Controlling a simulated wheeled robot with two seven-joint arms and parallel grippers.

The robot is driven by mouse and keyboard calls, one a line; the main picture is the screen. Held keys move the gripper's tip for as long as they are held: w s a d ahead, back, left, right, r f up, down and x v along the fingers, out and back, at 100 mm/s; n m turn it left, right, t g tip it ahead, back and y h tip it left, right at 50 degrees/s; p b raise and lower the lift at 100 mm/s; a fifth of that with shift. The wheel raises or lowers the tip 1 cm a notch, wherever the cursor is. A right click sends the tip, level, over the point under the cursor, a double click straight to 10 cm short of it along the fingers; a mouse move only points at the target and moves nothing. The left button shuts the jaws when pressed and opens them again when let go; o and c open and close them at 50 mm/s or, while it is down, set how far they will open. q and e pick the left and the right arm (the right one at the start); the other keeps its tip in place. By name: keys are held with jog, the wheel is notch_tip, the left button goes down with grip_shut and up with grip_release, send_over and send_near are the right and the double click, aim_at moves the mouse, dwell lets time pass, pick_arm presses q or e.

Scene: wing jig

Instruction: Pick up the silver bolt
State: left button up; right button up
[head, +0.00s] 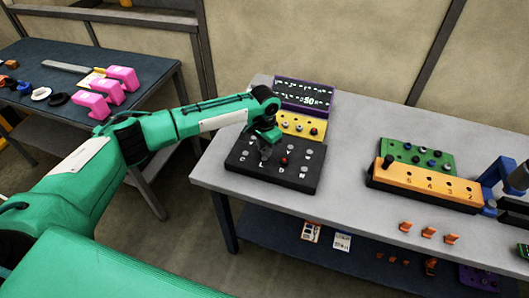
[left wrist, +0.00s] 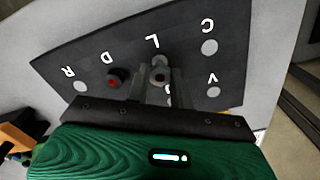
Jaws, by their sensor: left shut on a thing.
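The silver bolt (left wrist: 159,75) shows in the left wrist view as a grey head with a dark centre, between the fingers of my left gripper (left wrist: 157,88). The gripper is shut on it, low over the black board (left wrist: 60,60), near the letter L. In the head view, my left gripper (head: 266,150) points down at the left half of the black board (head: 270,179) and hides most of the bolt. I cannot tell whether the bolt is clear of its hole.
A red bolt (left wrist: 116,77) stands in the black board close beside the gripper. Behind are a yellow board (head: 290,119) with bolts and a purple panel (head: 303,88). An orange numbered block (head: 425,185) and green board (head: 416,146) stand right. Grey table between is clear.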

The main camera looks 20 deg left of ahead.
pick_arm(q)
notch_tip(320, 180, up, 18)
jog(key=b, duration=0.3)
jog(key=shift+b, duration=0.4)
jog(key=shift+f, duration=0.1)
